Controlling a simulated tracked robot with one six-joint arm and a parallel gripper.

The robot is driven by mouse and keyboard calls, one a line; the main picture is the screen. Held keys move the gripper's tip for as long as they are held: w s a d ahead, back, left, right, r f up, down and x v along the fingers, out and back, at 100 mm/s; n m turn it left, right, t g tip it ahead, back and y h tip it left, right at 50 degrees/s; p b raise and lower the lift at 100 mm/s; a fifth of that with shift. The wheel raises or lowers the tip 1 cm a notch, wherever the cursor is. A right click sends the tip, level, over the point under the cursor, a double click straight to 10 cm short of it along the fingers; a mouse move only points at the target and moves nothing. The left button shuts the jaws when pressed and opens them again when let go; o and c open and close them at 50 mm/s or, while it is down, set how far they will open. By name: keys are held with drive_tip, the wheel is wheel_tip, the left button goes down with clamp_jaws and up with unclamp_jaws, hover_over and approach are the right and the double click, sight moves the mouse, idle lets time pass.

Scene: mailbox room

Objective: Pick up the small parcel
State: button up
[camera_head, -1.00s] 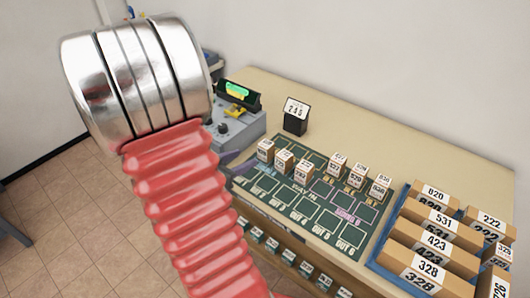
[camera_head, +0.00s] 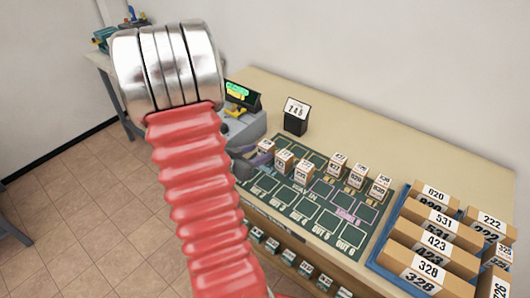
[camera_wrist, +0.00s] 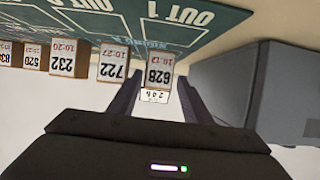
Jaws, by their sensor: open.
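Several small parcels with white number labels stand on the dark green mat (camera_head: 318,215); one (camera_head: 265,148) is at its left end. My gripper (camera_head: 250,164) is open beside that left parcel, mostly hidden behind my arm in the head view. In the wrist view, a small parcel labelled 628 (camera_wrist: 159,66) appears in the gap between my two dark fingers (camera_wrist: 157,98). A white label (camera_wrist: 153,96) is just below it. Contact with the fingers cannot be told. A parcel labelled 722 (camera_wrist: 112,64) stands to its left.
A grey machine with a green screen (camera_head: 239,93) is behind my gripper. A black stand with a card reading 245 (camera_head: 296,115) is on the table. A blue tray (camera_head: 384,258) of larger boxes fills the right.

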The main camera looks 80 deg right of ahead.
sight(261, 150)
drive_tip(key=shift+x, duration=2.6)
drive_tip(key=shift+w, duration=0.1)
drive_tip(key=shift+c, duration=0.3)
drive_tip(key=c, duration=0.8)
drive_tip(key=shift+r, duration=0.15)
drive_tip(key=shift+c, duration=0.2)
wheel_tip(261, 150, up, 10)
drive_tip(key=shift+f, duration=0.15)
